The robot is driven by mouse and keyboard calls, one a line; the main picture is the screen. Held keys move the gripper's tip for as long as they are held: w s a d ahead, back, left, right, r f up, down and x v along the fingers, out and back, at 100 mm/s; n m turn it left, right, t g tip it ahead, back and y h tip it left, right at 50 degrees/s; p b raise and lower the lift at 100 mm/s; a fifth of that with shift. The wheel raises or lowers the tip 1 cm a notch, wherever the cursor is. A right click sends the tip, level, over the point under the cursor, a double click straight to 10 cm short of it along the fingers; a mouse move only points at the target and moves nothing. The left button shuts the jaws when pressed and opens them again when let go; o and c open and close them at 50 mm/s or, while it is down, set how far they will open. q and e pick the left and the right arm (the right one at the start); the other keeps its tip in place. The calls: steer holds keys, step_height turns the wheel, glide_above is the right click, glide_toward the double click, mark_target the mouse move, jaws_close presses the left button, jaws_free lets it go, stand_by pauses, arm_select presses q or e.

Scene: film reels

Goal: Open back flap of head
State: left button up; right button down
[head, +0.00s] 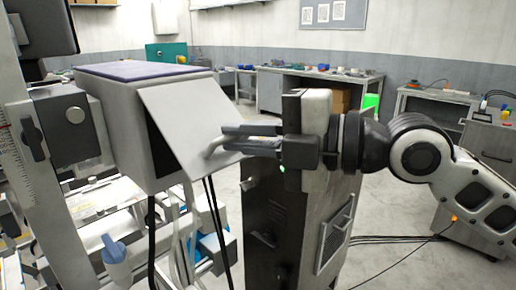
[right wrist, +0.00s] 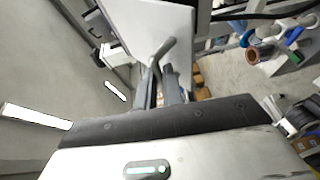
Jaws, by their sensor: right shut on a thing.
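The head (head: 125,125) is a pale box with a purple-blue top, mounted on an upright column at the left of the head view. Its back flap (head: 180,112) is a light grey panel, slanting outward from the box with a dark gap along its left side. It also shows in the right wrist view (right wrist: 145,22). My right gripper (head: 222,142) reaches in from the right and is shut on the bent bar handle (right wrist: 163,50) of the flap. The fingers partly hide the handle. My left gripper is not in view.
Dark cables (head: 215,215) hang below the head. Benches with small items (head: 320,75) line the back wall. Grey floor (head: 395,215) is open at the right, crossed by cables.

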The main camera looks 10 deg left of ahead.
steer(key=shift+s+d+r, duration=0.1)
steer(key=shift+d+r, duration=0.05)
steer(key=shift+r, duration=0.45)
steer(key=shift+d+r, duration=0.1)
steer(key=shift+r, duration=0.5)
steer(key=c, duration=1.9)
jaws_free()
steer(key=o, duration=0.4)
steer(key=shift+a+f, duration=0.15)
steer(key=shift+a, duration=0.15)
steer(key=shift+f, duration=0.1)
